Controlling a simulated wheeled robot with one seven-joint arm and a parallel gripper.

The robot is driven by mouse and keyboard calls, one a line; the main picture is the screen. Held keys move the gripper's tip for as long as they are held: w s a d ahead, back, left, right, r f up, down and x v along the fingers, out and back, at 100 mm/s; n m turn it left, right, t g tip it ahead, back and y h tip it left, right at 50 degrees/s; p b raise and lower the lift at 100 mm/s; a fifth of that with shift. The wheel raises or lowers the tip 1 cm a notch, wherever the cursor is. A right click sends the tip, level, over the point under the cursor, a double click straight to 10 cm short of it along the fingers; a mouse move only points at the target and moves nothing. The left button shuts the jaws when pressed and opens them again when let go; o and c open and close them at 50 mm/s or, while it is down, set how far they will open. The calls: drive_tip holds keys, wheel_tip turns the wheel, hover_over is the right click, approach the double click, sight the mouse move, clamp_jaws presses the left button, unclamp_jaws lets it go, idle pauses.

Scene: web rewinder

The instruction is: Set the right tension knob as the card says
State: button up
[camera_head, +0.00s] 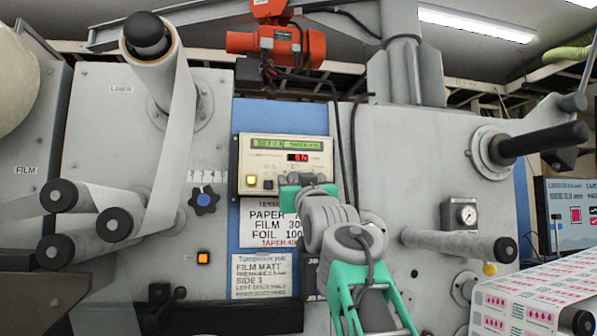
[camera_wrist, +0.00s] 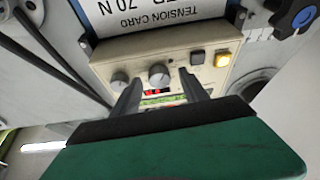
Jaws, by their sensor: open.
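The cream tension panel (camera_head: 285,150) has a green display and red digits too small to read surely. In the wrist view the panel (camera_wrist: 130,62) appears upside down, with two grey knobs side by side: one knob (camera_wrist: 158,75) near the buttons, the other (camera_wrist: 119,82) farther left. My gripper (camera_wrist: 160,87) is open, its fingers on either side of the knob near the buttons; contact is unclear. In the head view my gripper (camera_head: 304,180) covers the knobs. The tension card (camera_head: 262,222) lists paper, film 30, foil 100 and a taper line; my arm hides part.
A lower job card (camera_head: 264,275) reads FILM MATT. A lit yellow button (camera_head: 251,180) and a dark button (camera_wrist: 197,57) sit beside the knobs. Rollers (camera_head: 450,242) stick out on both sides.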

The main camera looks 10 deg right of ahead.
drive_tip(key=shift+w, duration=0.1)
clamp_jaws()
idle(0.5)
drive_tip(key=shift+d, duration=0.1)
